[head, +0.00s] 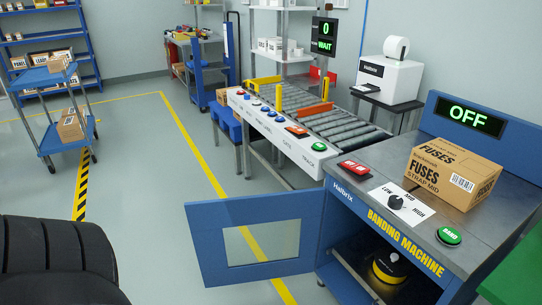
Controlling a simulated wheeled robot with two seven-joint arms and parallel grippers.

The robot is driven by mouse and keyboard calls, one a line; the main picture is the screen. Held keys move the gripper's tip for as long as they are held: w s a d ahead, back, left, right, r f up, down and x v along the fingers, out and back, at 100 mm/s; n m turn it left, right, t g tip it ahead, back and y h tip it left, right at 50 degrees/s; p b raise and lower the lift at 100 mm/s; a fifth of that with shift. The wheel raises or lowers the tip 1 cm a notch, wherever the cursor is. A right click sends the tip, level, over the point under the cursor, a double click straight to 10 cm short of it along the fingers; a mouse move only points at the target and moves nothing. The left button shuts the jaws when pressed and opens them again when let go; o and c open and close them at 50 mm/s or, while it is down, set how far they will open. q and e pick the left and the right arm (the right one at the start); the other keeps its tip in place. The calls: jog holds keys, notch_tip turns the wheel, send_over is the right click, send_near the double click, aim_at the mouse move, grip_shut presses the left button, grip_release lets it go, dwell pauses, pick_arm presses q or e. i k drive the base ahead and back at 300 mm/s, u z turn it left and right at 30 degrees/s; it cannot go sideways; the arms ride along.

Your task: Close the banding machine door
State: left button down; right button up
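The banding machine (403,232) stands at the right, a blue cabinet with a grey top. Its blue door (204,243), with a clear window, stands wide open. It juts out to the left from the machine's left front edge, over the floor. The cabinet's front opening is uncovered, and a black and yellow round unit (390,267) shows inside. The display (469,115) reads OFF. Neither of my grippers is in view.
A carton marked FUSES (450,173) sits on the machine top near a knob (395,202) and a green BAND button (449,236). A roller conveyor (335,121) adjoins behind. Floor left of the door is clear; a blue cart (52,140) stands farther off.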

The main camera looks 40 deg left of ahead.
aim_at(207, 219)
jog(key=k, duration=0.95)
jog(key=u, duration=2.3)
jog(key=i, duration=4.7)
jog(key=z, duration=4.2)
jog(key=i, duration=0.5)
jog(key=z, duration=0.25)
jog(key=k, duration=0.35)
jog(key=z, duration=0.15)
